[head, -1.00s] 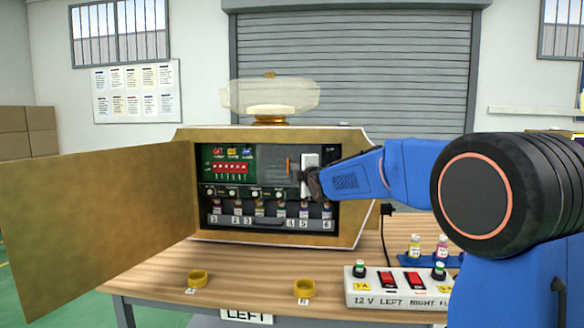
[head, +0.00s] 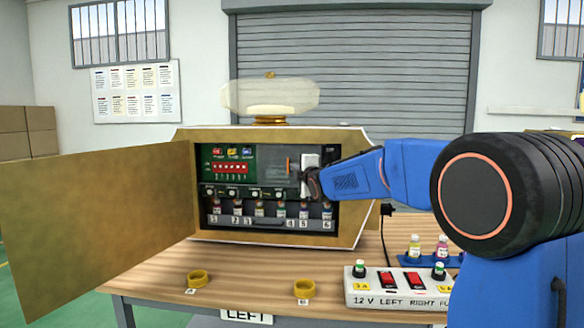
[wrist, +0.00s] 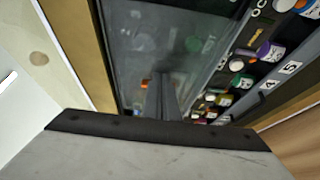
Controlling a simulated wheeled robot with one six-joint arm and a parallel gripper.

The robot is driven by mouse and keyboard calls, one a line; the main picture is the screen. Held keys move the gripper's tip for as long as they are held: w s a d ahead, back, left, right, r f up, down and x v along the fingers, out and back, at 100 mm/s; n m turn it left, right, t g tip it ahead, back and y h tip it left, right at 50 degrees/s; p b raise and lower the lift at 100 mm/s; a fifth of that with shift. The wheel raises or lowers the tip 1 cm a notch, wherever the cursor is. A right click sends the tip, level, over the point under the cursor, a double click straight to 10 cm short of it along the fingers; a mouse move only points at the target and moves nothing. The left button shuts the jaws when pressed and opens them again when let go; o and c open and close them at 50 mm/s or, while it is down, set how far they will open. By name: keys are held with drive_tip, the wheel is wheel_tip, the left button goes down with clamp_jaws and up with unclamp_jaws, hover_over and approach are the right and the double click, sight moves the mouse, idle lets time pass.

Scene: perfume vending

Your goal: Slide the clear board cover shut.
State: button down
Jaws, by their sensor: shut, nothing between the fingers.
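The open cabinet (head: 270,236) holds a green board (head: 212,153) with a red switch block (head: 230,168). The clear board cover (head: 272,160) is a greyish see-through panel to the right of the switch block, with a small orange part (head: 289,165) showing by it. The red block looks uncovered. My gripper (head: 301,176) reaches in from the right, close to the cover's right part. In the wrist view the shut fingers (wrist: 163,98) point at the grey pane (wrist: 165,35), beside the orange part (wrist: 145,83). I cannot tell whether they touch the cover.
The cabinet door (head: 95,225) stands wide open on the left. Several small bottles stand in a numbered row (head: 270,209) below the board.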

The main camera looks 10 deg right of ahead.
drive_tip(key=shift+w+d+r, duration=0.2)
drive_tip(key=shift+w+r, duration=0.05)
drive_tip(key=w+a, duration=0.3)
drive_tip(key=a, duration=0.8)
drive_tip(key=w+a, duration=0.4)
drive_tip(key=a, duration=0.7)
drive_tip(key=shift+w, duration=0.15)
idle(1.3)
drive_tip(key=s, duration=1)
drive_tip(key=shift+s+a+f, duration=0.25)
drive_tip(key=shift+s+a, duration=0.05)
